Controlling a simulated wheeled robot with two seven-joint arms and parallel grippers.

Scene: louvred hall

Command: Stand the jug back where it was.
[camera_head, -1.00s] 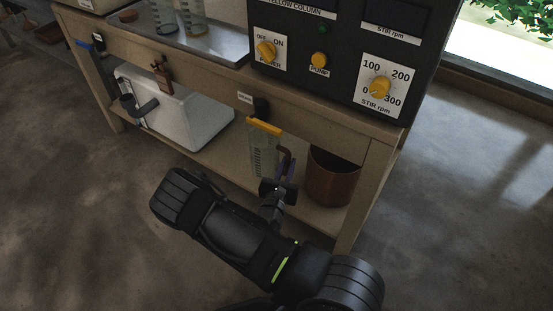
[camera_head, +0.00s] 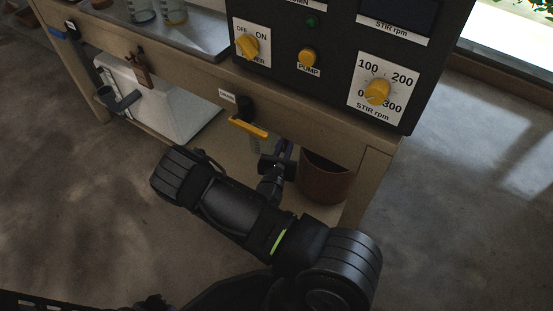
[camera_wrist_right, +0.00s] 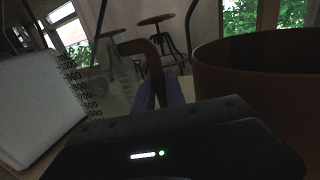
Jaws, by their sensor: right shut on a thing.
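The jug (camera_head: 256,144) is clear with printed marks, and it stands out little in the head view, behind the yellow lever and my right arm. In the right wrist view its graduated wall (camera_wrist_right: 78,82) is left of the fingers, and its brown handle (camera_wrist_right: 140,47) rises at the jaws. My right gripper (camera_head: 283,151) reaches in under the bench top; its purple fingers (camera_wrist_right: 161,94) are shut on the jug's handle. The jug's base is hidden, so I cannot tell whether it touches the shelf. My left gripper is not in view.
A brown bucket (camera_head: 325,180) stands close right of the jug on the lower shelf. A white tank (camera_head: 170,100) is to the left. A yellow lever (camera_head: 248,127) sticks out from the bench edge above. A black control box (camera_head: 340,60) sits on top.

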